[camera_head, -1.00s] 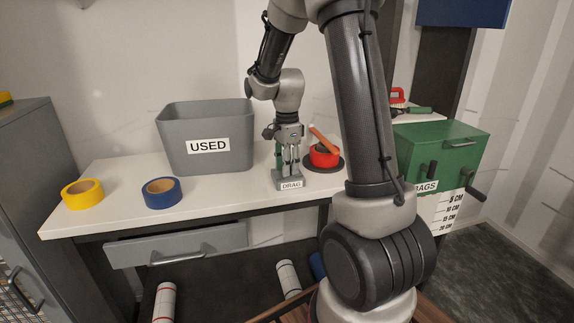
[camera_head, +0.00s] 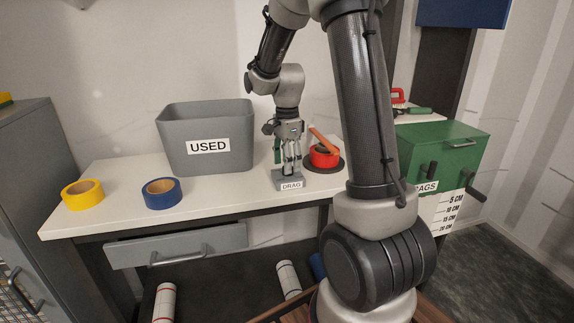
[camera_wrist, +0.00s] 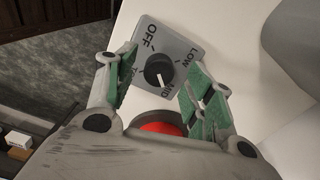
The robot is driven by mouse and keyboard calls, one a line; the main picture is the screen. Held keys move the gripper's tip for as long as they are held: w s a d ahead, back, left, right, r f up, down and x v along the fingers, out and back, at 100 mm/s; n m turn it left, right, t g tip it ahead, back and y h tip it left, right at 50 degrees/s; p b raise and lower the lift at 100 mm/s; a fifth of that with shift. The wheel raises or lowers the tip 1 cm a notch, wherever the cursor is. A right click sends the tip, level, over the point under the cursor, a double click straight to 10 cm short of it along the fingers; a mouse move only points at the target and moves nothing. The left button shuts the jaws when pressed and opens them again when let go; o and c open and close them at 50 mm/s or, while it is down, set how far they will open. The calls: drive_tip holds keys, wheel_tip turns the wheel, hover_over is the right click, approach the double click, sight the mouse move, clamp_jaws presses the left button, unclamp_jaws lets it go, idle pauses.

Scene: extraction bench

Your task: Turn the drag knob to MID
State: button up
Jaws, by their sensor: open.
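The drag knob (camera_wrist: 158,70) is a round black knob with a white pointer mark, on a grey plate labelled OFF, LOW and MID, with another label partly hidden by a finger. The pointer faces down in the wrist view, close to the MID label. In the head view the grey DRAG box (camera_head: 291,184) sits at the front of the white bench. My gripper (camera_head: 291,168) points down just above it. In the wrist view its green-padded fingers (camera_wrist: 160,76) are open, apart from the knob on either side.
A grey USED bin (camera_head: 206,120), a blue tape roll (camera_head: 161,193) and a yellow tape roll (camera_head: 83,194) are to the left. The bench front between tape and box is clear.

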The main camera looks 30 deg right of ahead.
wheel_tip(320, 180, up, 11)
drive_tip(key=shift+f, duration=0.2)
idle(0.5)
drive_tip(key=s+a+r+n+t, duration=0.1)
drive_tip(key=s+a+n+t, duration=0.1)
drive_tip(key=s+n, duration=0.7)
drive_tip(key=s+a+r+n+t, duration=0.2)
drive_tip(key=s+n, duration=0.8)
drive_tip(key=s, duration=0.4)
drive_tip(key=shift+s+a+r, duration=0.25)
drive_tip(key=shift+s+a, duration=0.15)
